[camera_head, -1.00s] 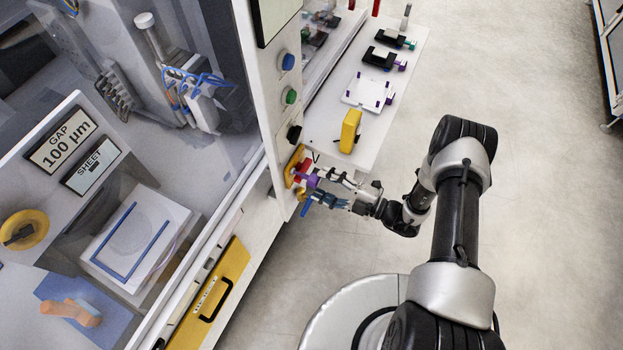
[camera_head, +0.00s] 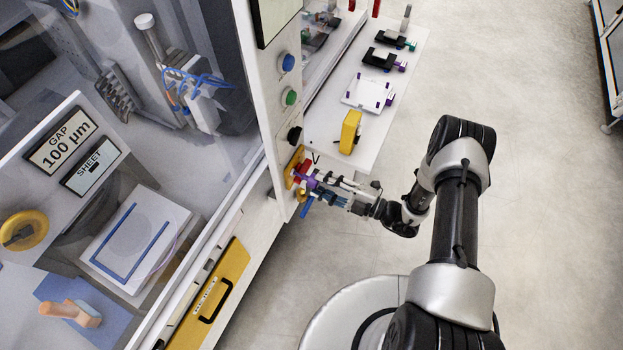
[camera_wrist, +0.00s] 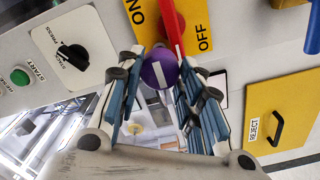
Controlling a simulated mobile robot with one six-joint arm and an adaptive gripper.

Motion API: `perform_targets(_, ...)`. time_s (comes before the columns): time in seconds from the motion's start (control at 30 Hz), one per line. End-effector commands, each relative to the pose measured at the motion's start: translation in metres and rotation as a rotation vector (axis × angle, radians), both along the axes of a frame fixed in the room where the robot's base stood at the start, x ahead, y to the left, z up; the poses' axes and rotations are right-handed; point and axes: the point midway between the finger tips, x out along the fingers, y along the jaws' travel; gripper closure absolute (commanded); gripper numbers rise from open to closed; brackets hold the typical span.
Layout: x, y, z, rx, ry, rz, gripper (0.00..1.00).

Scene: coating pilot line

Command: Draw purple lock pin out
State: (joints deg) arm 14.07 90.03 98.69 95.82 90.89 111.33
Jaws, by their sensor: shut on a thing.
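The purple lock pin (camera_wrist: 160,71) shows its round head with a white bar in the wrist view. It sits in front of a yellow ON/OFF plate (camera_wrist: 195,49), and a red handle (camera_wrist: 171,25) is just behind it. My gripper (camera_wrist: 162,80) is shut on the purple head, with one blue-padded finger on each side. In the head view my gripper (camera_head: 318,184) is at the machine's front corner by the yellow plate (camera_head: 293,166). The pin (camera_head: 311,182) is partly hidden there by the fingers. How deep the pin sits cannot be told.
A blue lever (camera_head: 306,208) hangs just below the gripper. A white shelf (camera_head: 330,125) above carries a yellow block (camera_head: 350,131) and several small fixtures. The yellow REJECT drawer (camera_head: 208,298) is lower on the machine front.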

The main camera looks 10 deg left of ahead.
Motion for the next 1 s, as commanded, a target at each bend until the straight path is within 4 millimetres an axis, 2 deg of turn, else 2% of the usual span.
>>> perform_targets(0.1,0.0000,0.0000,0.0000,0.000,0.000,0.000,0.95)
perform_targets(1.0,-0.0030,-0.0098,-0.0002,0.000,0.000,-0.001,0.95)
